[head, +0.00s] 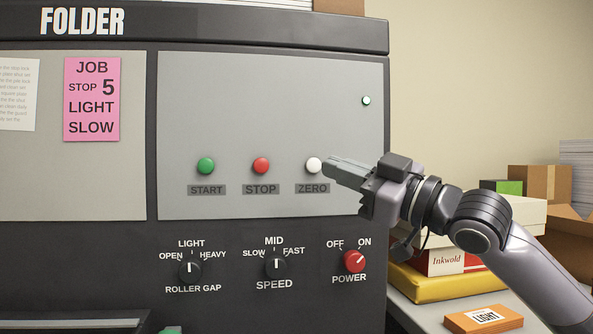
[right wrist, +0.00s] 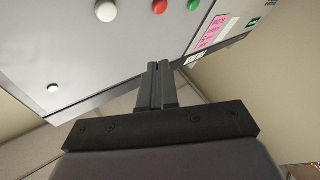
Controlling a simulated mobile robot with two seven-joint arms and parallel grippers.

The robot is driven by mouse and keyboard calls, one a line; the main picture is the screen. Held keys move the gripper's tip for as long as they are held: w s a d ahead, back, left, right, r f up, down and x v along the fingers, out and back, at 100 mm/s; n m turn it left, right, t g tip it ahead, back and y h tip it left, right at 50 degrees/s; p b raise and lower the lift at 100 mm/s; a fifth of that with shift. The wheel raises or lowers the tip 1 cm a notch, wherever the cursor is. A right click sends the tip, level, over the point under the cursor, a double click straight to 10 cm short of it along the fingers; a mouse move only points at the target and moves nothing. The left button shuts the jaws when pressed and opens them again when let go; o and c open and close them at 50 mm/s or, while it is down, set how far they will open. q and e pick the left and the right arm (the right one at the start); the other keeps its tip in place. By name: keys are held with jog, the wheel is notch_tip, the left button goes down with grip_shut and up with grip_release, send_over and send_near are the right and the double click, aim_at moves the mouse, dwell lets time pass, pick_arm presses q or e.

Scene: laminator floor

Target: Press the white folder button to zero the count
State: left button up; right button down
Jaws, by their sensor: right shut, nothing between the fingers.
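The white ZERO button (head: 314,165) sits on the grey panel of the folder, right of the red STOP button (head: 261,165) and the green START button (head: 206,166). My right gripper (head: 328,167) is shut and empty, its fingertips just right of the white button in the head view. I cannot tell from the head view whether they touch it. In the right wrist view the white button (right wrist: 106,11) is up and left of the shut fingers (right wrist: 161,66), apart from them in the picture. My left gripper is not in view.
Below are the roller gap knob (head: 189,270), the speed knob (head: 276,267) and the red power knob (head: 355,261), which points toward ON. A pink job note (head: 92,99) is on the left. Boxes and an orange packet (head: 483,319) lie on a table at right.

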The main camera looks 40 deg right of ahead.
aim_at(314, 165)
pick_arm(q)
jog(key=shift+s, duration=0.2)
pick_arm(e)
jog(key=shift+s+r, duration=0.1)
jog(key=shift+s, duration=0.1)
jog(key=shift+w, duration=0.1)
pick_arm(q)
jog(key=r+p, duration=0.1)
jog(key=p, duration=0.1)
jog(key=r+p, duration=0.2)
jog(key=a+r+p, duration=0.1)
jog(key=p, duration=0.2)
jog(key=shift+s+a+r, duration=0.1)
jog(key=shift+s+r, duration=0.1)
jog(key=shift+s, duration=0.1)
pick_arm(e)
jog(key=w+d, duration=0.4)
jog(key=w, duration=0.3)
jog(key=shift+w, duration=0.35)
jog(key=shift+d, duration=0.1)
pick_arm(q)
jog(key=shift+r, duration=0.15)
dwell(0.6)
